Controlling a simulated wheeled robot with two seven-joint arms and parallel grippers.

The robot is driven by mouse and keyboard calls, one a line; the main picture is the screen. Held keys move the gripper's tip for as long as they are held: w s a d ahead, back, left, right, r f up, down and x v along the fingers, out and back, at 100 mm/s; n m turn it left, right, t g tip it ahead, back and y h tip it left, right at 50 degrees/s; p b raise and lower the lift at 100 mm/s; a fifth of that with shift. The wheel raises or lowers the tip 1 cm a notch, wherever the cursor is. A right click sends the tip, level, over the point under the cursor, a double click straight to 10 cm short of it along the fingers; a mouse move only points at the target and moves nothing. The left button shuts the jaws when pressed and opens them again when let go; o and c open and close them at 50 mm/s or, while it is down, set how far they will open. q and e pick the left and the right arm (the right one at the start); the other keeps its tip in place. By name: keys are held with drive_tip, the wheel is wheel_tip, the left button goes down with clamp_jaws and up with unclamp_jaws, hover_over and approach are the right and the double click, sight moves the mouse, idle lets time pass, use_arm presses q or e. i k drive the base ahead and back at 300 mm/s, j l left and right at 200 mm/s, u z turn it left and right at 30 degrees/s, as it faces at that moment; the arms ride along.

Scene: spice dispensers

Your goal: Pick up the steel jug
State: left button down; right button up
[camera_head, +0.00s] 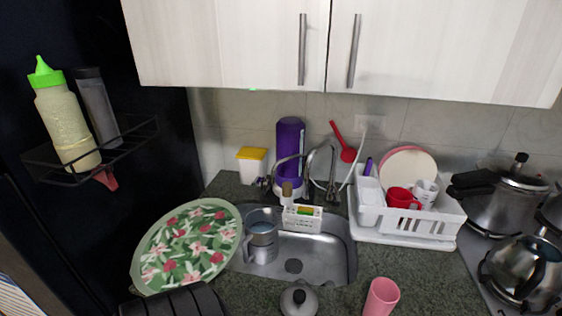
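The steel jug (262,236) stands upright at the left end of the steel sink (330,262). It is open at the top, and its handle is on its left side. The round floral tray to its left comes close to it. Neither of my grippers shows in the head view, so I see nothing holding the jug.
A floral tray (187,247) leans left of the sink. A white caddy (302,218) sits behind it. A dish rack (398,222) stands to the right. A pink cup (381,297) and a lidded pot (299,299) are in front. A dark ribbed object (175,303) is at the bottom edge.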

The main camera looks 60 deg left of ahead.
sight(260, 246)
drive_tip(key=u, duration=1.9)
drive_tip(key=k+u, duration=0.45)
drive_tip(key=k+j+u, duration=0.2)
drive_tip(key=u, duration=0.3)
drive_tip(key=k+j+u, duration=0.3)
drive_tip(key=u, duration=0.15)
